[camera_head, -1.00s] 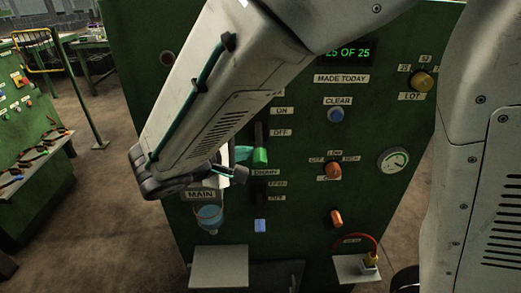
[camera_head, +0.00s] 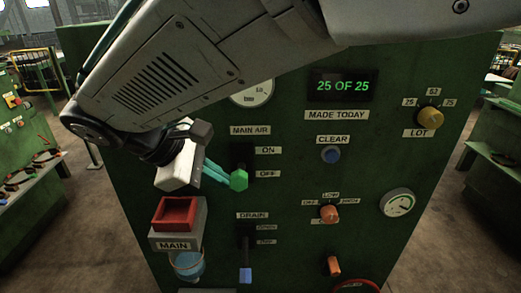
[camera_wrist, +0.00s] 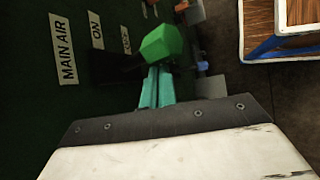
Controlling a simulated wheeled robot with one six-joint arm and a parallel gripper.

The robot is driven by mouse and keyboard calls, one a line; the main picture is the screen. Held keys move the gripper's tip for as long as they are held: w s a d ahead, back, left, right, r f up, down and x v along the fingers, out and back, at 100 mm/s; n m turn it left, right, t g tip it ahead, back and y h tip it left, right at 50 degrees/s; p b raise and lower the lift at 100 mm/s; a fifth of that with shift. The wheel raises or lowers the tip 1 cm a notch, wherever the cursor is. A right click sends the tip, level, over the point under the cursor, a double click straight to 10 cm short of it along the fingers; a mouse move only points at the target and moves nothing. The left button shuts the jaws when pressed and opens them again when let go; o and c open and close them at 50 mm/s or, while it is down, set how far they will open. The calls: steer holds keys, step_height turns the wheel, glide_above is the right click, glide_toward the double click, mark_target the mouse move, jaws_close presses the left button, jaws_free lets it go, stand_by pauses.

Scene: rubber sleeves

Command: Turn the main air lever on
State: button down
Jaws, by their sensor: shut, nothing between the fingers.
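The main air lever (camera_head: 239,180) has a green knob and stands at the OFF label, below the ON label, on the green panel. The knob also shows in the wrist view (camera_wrist: 162,43), just beyond my fingertips. My gripper (camera_head: 217,174) has teal fingers, shut and empty. Its tips are close at the left of the green knob; I cannot tell whether they touch it. The fingers also show in the wrist view (camera_wrist: 157,86), pointing at the knob. The black slot behind the lever is partly visible.
A drain lever with a blue knob (camera_head: 245,275) is below. A gauge (camera_head: 251,92) is above, partly behind my arm. Orange knobs (camera_head: 329,213) and a blue CLEAR button (camera_head: 331,155) lie right.

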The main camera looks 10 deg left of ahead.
steer(key=shift+w+r, duration=0.15)
steer(key=shift+r, duration=0.7)
